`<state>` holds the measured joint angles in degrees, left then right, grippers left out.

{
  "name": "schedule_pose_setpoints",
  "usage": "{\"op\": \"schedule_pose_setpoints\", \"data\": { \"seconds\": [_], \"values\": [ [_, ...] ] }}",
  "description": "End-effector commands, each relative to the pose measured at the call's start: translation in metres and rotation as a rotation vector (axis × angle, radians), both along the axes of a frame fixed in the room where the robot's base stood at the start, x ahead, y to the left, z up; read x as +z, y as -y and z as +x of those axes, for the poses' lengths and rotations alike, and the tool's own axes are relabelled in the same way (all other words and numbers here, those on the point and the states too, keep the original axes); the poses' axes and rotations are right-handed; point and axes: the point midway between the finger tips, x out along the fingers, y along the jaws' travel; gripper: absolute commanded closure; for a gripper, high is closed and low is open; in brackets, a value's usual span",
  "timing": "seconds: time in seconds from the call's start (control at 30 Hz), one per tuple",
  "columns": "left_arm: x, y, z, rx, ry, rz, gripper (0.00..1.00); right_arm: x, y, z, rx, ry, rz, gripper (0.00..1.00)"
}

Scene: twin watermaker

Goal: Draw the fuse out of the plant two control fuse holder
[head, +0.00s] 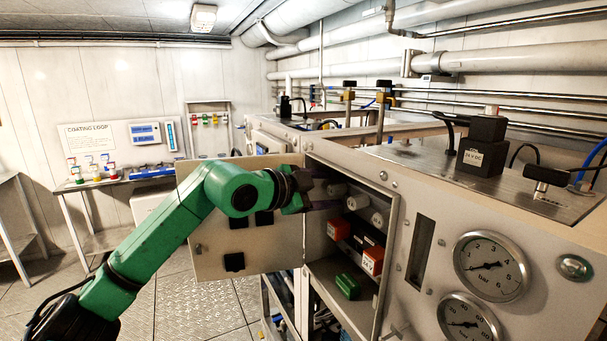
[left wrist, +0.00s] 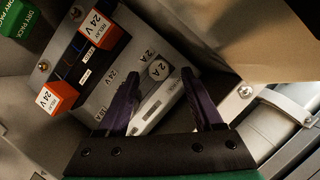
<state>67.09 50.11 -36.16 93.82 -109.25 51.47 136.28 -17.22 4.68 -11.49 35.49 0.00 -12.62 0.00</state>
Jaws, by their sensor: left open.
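In the head view the left gripper (head: 322,190) reaches into the box mouth. I cannot tell which holder belongs to plant two. My right gripper is not in view.
Orange-ended 24 V relays (head: 373,261) and a green dry pack (head: 348,286) sit lower in the box. The box door (head: 210,258) hangs open to the left, behind my left arm. Pressure gauges (head: 491,266) are on the panel to the right.

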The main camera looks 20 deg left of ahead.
Motion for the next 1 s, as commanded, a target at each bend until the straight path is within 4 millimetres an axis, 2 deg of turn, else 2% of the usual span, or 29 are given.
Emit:
{"op": "schedule_pose_setpoints", "data": {
  "seconds": [0.03, 0.13, 0.37, 0.4, 0.57, 0.6, 0.63, 0.67, 0.7, 0.73, 1.0],
  "values": [
    [0.0019, 0.004, 0.0061, -0.001, -0.002, -0.001, 0.32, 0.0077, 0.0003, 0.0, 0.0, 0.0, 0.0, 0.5],
    [-0.0028, 0.0078, 0.0133, 0.0, -0.001, -0.001, 0.32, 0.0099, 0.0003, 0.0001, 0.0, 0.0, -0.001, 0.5],
    [-0.0059, 0.0086, 0.0154, 0.0, 0.0, 0.001, 0.32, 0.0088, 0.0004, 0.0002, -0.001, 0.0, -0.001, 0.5],
    [-0.0059, 0.0085, 0.0154, 0.0, 0.0, 0.001, 0.36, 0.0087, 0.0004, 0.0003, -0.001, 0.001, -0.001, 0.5],
    [-0.0058, 0.0085, 0.0151, 0.0, 0.0, 0.001, 0.97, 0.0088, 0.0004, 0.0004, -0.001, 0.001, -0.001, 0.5],
    [-0.0056, 0.0085, 0.0151, 0.0, 0.0, 0.001, 1.0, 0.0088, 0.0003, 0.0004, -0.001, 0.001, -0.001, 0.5],
    [-0.0056, 0.0085, 0.0151, 0.0, 0.0, 0.001, 1.0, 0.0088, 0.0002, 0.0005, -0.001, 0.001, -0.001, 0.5],
    [-0.0056, 0.0084, 0.015, 0.0, 0.0, 0.001, 0.76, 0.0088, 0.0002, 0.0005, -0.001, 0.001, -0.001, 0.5],
    [-0.0055, 0.0085, 0.015, 0.0, 0.0, 0.001, 0.92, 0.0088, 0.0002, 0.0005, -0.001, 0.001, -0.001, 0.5],
    [-0.0055, 0.0085, 0.015, 0.0, 0.0, 0.001, 1.0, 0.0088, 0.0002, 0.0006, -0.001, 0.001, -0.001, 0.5],
    [-0.0075, 0.0035, 0.011, 0.001, 0.002, 0.0, 1.0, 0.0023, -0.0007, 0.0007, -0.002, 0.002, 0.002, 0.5]
  ]
}}
